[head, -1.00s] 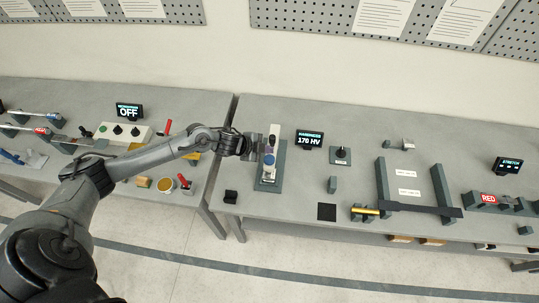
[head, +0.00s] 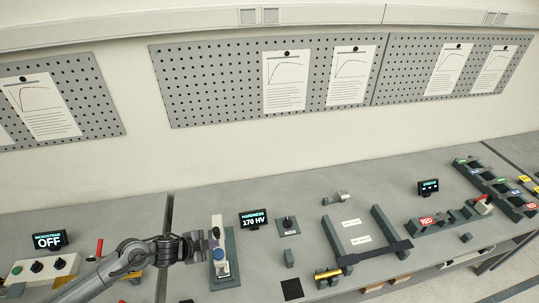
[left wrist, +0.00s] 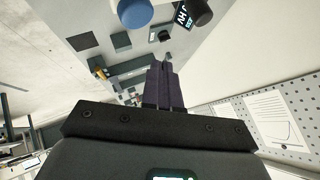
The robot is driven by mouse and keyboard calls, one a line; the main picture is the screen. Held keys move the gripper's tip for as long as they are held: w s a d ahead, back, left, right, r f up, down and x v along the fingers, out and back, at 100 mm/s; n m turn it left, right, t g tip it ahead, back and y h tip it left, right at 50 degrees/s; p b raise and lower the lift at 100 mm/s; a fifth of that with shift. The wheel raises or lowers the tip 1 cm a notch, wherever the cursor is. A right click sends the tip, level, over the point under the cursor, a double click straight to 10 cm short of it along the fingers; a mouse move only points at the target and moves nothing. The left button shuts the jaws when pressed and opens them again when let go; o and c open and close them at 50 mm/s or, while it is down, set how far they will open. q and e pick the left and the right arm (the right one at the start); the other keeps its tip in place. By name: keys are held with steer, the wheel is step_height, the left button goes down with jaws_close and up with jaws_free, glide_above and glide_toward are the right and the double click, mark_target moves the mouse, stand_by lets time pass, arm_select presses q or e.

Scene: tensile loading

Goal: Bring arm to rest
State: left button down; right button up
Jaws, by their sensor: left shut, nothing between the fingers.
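My left arm comes in from the lower left in the head view. Its gripper (head: 208,246) is beside the hardness tester (head: 220,262), a grey stand with a white column and a blue knob. In the left wrist view the fingers (left wrist: 160,78) are together with nothing between them. The tester's blue knob (left wrist: 134,12) shows at the top of that view, apart from the fingers. I cannot tell in the head view whether the gripper touches the tester. My right gripper is in neither view.
A display (head: 254,220) reading 170 HV stands right of the tester. A microstrain box with knobs (head: 38,266) is at the left. Pegboards (head: 210,90) hang on the wall behind.

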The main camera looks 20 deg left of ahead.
arm_select(q)
steer(key=s+d+f+g+h, duration=0.2)
steer(key=s+d+f, duration=0.6)
steer(key=s+d, duration=0.1)
steer(key=s+d+r+n+p, duration=0.25)
steer(key=s+d, duration=0.35)
steer(key=d, duration=0.4)
steer(key=s+d+r+n+t+y, duration=0.1)
steer(key=s+d+r+n, duration=0.2)
steer(key=s+r+n, duration=0.15)
steer(key=s+a+r+n+g+y, duration=0.4)
steer(key=s+a+r, duration=0.2)
steer(key=s+a, duration=0.1)
steer(key=shift+s+a+r, duration=0.25)
steer(key=shift+a+r, duration=0.15)
steer(key=shift+a, duration=0.45)
